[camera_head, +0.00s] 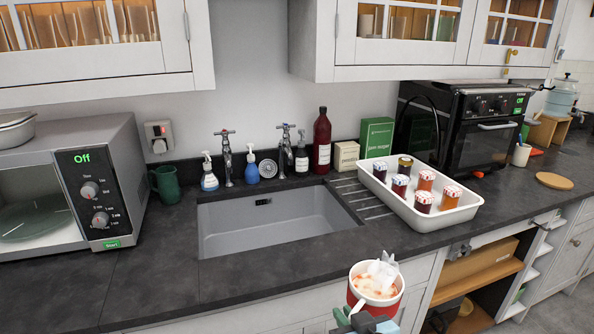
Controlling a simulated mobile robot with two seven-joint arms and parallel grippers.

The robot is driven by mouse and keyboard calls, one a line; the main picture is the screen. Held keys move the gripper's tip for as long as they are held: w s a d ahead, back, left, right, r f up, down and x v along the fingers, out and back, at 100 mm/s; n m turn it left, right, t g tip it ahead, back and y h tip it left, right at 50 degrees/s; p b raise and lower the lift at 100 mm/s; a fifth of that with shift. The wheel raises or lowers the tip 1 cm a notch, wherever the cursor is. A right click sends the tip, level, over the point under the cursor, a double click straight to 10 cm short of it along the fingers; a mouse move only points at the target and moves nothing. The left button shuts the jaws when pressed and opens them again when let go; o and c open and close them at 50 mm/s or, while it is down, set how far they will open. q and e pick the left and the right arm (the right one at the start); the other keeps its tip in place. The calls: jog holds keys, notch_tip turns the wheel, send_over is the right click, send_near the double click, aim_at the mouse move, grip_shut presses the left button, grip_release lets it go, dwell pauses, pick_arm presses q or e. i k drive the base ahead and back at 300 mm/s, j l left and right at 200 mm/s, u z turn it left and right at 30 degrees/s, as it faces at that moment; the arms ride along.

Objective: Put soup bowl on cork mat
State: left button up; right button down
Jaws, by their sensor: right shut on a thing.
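The soup bowl (359,297) is red outside with a pale rim, and pale soup with orange bits shows inside. A whitish wisp rises from it. It is held roughly upright in front of the counter's front edge, at the lower middle of the head view. My right gripper (362,318) is shut on the near side of the bowl; the bowl hides part of the fingers. The cork mat (553,181) is a round tan disc lying bare on the counter at the right, well apart from the bowl. My left gripper is out of view.
A white tray (430,220) with several jars stands right of the sink (270,222). A black oven (470,125) stands behind the cork mat, to its left. A microwave (70,185) is at left. The counter around the mat (510,205) is mostly clear. Open shelves (480,275) lie below.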

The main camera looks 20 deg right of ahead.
aim_at(553, 181)
jog(key=l+z, duration=0.1)
jog(key=l, duration=0.3)
jog(key=i+l+z, duration=0.1)
jog(key=l, duration=0.3)
jog(key=i+l+z, duration=0.1)
jog(key=l, duration=0.25)
jog(key=i+l+z, duration=0.1)
jog(key=l, duration=0.3)
jog(key=i+l, duration=0.15)
jog(key=l, duration=0.2)
jog(key=i+l+z, duration=0.15)
jog(key=l, duration=0.25)
jog(key=i+l, duration=0.15)
jog(key=l, duration=0.15)
jog(key=i+l+z, duration=0.1)
jog(key=l, duration=0.2)
jog(key=i+l, duration=0.15)
jog(key=l, duration=0.15)
jog(key=i+j, duration=0.15)
jog(key=i, duration=0.35)
